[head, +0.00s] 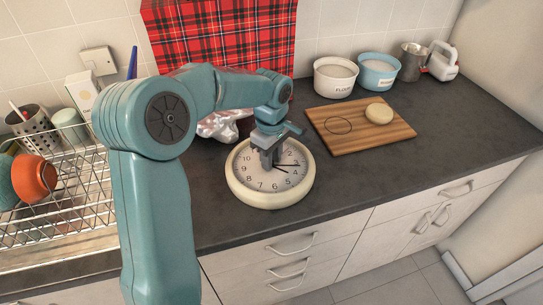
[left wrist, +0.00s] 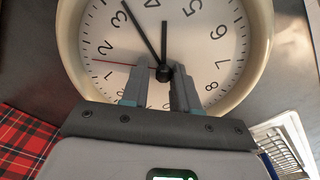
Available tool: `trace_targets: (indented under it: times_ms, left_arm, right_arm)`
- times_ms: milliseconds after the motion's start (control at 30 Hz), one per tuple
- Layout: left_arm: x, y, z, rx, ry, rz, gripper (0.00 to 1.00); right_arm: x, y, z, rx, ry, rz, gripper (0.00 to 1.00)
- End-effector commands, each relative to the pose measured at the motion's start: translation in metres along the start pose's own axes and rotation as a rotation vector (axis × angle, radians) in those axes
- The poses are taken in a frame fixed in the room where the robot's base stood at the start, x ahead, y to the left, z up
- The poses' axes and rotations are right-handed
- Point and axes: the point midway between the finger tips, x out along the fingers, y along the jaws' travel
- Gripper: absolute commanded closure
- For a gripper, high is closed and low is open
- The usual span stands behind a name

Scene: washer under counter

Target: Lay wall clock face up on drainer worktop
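The wall clock (head: 244,194) is round, with a cream rim, a white face and dark hands. It lies face up on the dark worktop (head: 340,185), right of the dish drainer. My left gripper (head: 271,162) points down over the middle of the face. In the left wrist view the clock (left wrist: 215,30) fills the upper part, and the left gripper's fingers (left wrist: 160,82) stand apart near the centre hub with nothing visible between them. I cannot tell whether the fingertips touch the face. My right gripper is not in view.
A wire dish drainer (head: 75,200) with an orange bowl (head: 34,178) is at the left. A wooden board (head: 350,130) with a round pale item (head: 379,112) lies right of the clock. White and blue tubs stand behind it. The worktop's front edge is close to the clock.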

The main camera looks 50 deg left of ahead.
Motion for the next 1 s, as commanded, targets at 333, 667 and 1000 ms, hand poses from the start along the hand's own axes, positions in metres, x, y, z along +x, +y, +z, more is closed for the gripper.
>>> trace_targets:
  times_ms: [333,667,1000]
  left_arm:
    - [0.010,-0.007,0.001,0.003,-0.005,-0.034,0.56]
    - [-0.017,-0.005,0.001,0.004,-0.002,-0.025,0.56]
    - [-0.100,-0.002,0.001,0.003,-0.002,-0.015,0.56]
  right_arm:
    - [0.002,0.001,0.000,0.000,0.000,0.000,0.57]
    - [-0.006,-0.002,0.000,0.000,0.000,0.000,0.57]
    - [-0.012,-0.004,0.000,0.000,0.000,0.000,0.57]
